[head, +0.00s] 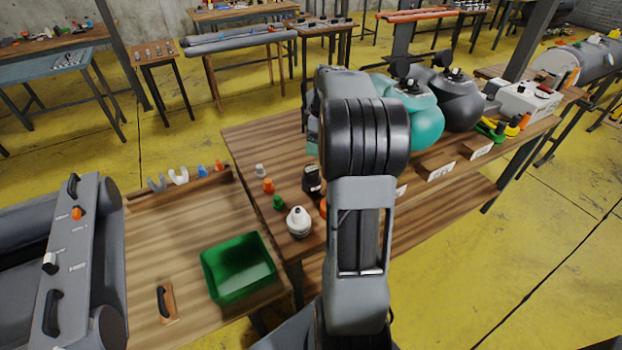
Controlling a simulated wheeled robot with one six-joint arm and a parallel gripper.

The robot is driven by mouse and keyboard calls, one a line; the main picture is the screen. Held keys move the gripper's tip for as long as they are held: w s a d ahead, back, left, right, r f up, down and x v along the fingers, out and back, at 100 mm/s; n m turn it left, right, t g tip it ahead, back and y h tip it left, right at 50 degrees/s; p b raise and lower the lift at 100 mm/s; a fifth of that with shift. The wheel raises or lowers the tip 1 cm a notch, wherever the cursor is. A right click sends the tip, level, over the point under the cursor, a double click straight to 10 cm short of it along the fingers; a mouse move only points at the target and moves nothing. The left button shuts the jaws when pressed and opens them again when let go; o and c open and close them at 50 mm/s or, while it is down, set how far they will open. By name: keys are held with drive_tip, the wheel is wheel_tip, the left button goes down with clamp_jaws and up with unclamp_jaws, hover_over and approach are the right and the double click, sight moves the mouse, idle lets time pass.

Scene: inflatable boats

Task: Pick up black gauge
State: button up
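A small black item with a pale marking (312,179) stands on the wooden table (262,140), just left of my arm. It may be the black gauge, but it is too small to tell for certain. My arm rises through the middle of the head view and covers part of the table. My gripper is not visible.
Teal (424,120) and dark grey (460,104) rounded objects stand behind my arm. A green bin (238,268) sits lower left.

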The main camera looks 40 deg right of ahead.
sight(312, 169)
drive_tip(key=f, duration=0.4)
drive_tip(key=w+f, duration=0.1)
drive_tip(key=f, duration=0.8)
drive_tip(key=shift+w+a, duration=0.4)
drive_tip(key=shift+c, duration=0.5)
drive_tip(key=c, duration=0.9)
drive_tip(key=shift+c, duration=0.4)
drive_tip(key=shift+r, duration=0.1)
